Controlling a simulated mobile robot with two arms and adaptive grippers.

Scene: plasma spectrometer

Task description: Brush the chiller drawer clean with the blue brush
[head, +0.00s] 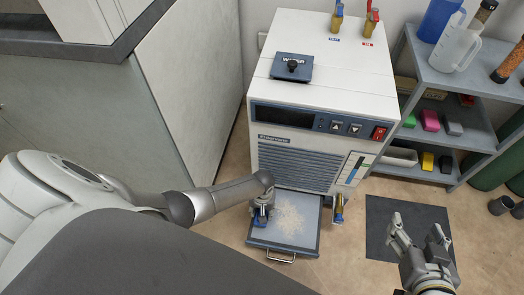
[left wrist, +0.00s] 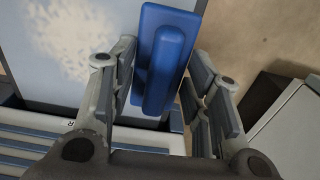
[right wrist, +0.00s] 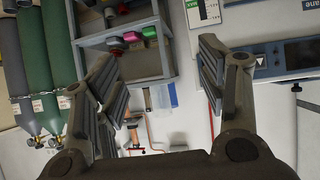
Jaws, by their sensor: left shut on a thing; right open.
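The chiller (head: 300,110) is a white box with a dark display and a front grille. Its drawer (head: 305,243) is pulled out at the base, with a silver handle at its front. A pale, crumbly patch of dirt (head: 288,220) covers the middle of the drawer; it also shows in the left wrist view (left wrist: 75,35). My left gripper (head: 262,208) is over the drawer's left side, shut on the blue brush (left wrist: 165,60). Whether the bristles touch the drawer is hidden. My right gripper (head: 420,232) is open and empty, right of the drawer.
A dark mat (head: 385,248) lies on the floor right of the drawer. A grey shelf (head: 465,75) with a jug and coloured blocks stands at the right, near green gas cylinders (head: 495,165). A grey cabinet (head: 185,80) stands close on the left.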

